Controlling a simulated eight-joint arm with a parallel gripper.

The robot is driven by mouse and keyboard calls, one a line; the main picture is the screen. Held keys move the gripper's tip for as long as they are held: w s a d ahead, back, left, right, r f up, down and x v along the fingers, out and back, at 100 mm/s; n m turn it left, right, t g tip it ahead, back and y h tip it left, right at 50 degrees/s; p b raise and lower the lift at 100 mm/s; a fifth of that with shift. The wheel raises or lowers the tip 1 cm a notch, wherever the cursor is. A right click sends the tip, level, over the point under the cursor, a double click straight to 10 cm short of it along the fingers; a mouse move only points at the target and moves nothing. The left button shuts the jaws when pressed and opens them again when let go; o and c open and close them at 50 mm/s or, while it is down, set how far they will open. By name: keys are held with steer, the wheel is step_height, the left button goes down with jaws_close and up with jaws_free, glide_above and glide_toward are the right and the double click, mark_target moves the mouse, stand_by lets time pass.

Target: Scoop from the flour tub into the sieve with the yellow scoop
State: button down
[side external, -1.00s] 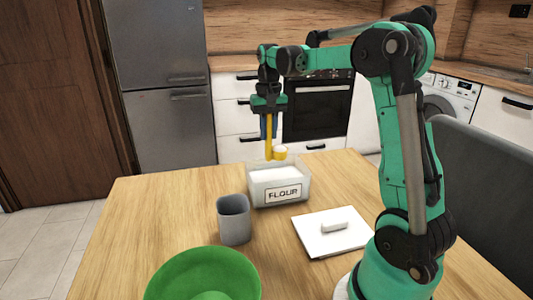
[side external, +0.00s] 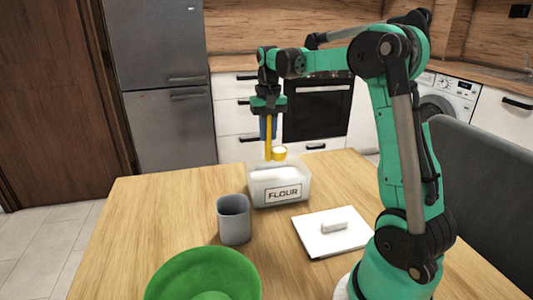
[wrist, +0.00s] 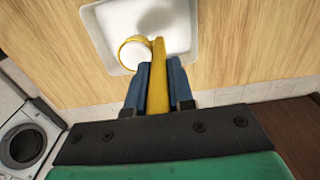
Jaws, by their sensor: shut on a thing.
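The yellow scoop (side external: 268,138) is upright in my gripper (side external: 268,122), which is shut on its handle. The scoop's cup (side external: 280,153) holds white flour and sits just above the rim of the flour tub. In the wrist view the handle (wrist: 158,75) lies between the blue fingers, and the flour-filled cup shows at its left (wrist: 136,52). The flour tub (side external: 281,192) is a whitish box labelled FLOUR, with white flour inside. I cannot make out a sieve for certain; a green round bowl-like thing (side external: 180,275) stands at the front, cut off by the picture edge.
A grey cup (side external: 233,222) stands in front of the tub, to its left. A white lid with a handle (side external: 318,240) lies flat on the table right of the cup. The wooden table (side external: 135,225) is clear at the left.

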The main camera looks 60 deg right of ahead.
steer(key=w+a+r+m+y, duration=0.1)
steer(key=a+r+m, duration=0.1)
steer(key=a, duration=0.7)
steer(key=w+a+r+m+t+y, duration=0.1)
steer(key=a+r+m, duration=0.2)
steer(key=a, duration=0.7)
steer(key=shift+w+r+m+t+y, duration=0.15)
steer(key=shift+w+m+t+y, duration=0.15)
steer(key=shift+m+y, duration=0.1)
steer(key=shift+s+d+t+y, duration=0.3)
steer(key=shift+t+y, duration=0.1)
steer(key=shift+y, duration=0.3)
steer(key=shift+s+d+t+y, duration=0.15)
steer(key=shift+d+t+y, duration=0.2)
steer(key=shift+y, duration=0.25)
